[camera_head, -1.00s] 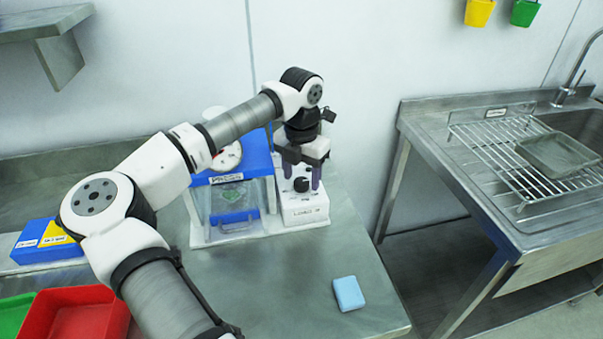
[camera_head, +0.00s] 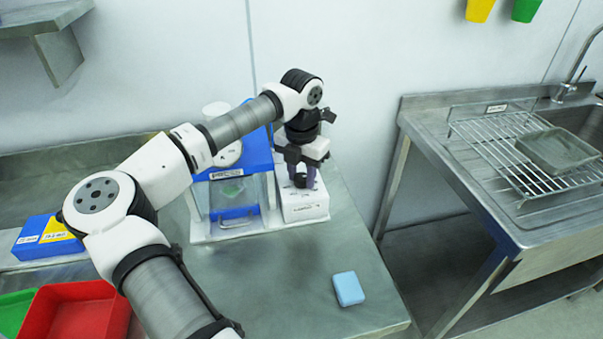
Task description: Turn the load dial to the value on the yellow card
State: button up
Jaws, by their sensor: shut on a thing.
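The load dial is a black knob (camera_head: 300,181) on the sloped top of a white control box at the right of the dosing machine (camera_head: 235,190). My gripper (camera_head: 303,180) points down over the box and is shut on the knob, with a finger at each side. The fingers and the gripper body hide most of the knob and its scale, so I cannot read its setting.
A blue block (camera_head: 348,289) lies on the steel bench (camera_head: 270,295) near its front right. Red (camera_head: 75,315) and green (camera_head: 14,314) trays stand at the lower left. A sink with a wire rack (camera_head: 520,155) is at the right, across a gap.

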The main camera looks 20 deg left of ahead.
jog(key=shift+f+m+b, duration=0.15)
jog(key=shift+m+b, duration=0.75)
jog(key=shift+m, duration=0.1)
jog(key=m+b, duration=0.2)
jog(key=m, duration=0.1)
jog(key=m+b, duration=0.1)
jog(key=m, duration=0.3)
jog(key=m+b, duration=0.1)
jog(key=m, duration=0.2)
jog(key=shift+m, duration=0.4)
jog(key=m, duration=0.3)
jog(key=shift+m, duration=0.3)
jog(key=m, duration=0.3)
jog(key=shift+m+b, duration=0.3)
jog(key=m, duration=0.6)
jog(key=shift+m, duration=0.4)
